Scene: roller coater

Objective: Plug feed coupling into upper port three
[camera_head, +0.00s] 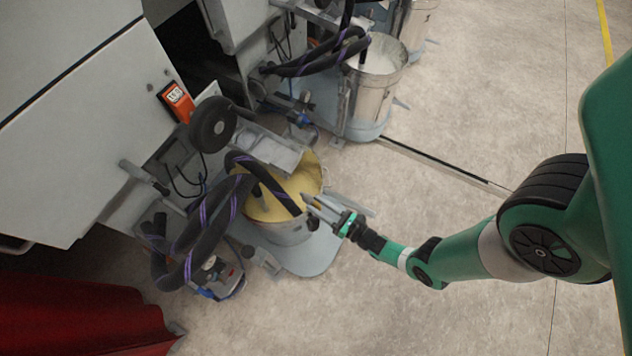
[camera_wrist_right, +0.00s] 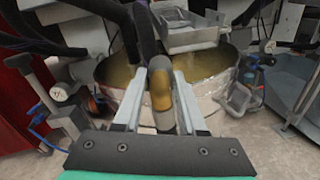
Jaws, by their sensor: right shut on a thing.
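The feed coupling (camera_wrist_right: 161,95) is a brass-coloured cylinder with a grey end, on a thick black hose (camera_wrist_right: 144,32). In the right wrist view it lies between the two pale fingers of my right gripper (camera_wrist_right: 160,78), which is shut on it. In the head view my right gripper (camera_head: 314,204) is at the front right rim of a bucket of yellow paint (camera_head: 268,208). The coupling is too small to make out there. The black hose with purple stripes (camera_head: 206,218) loops from the bucket to the left. I cannot pick out upper port three. My left gripper is not in view.
A grey machine (camera_head: 80,110) with an orange display (camera_head: 176,102) and a black wheel (camera_head: 213,124) stands at the left. A second bucket (camera_head: 376,90) stands behind. A red cover (camera_head: 75,315) is at lower left. The floor to the right is mostly clear.

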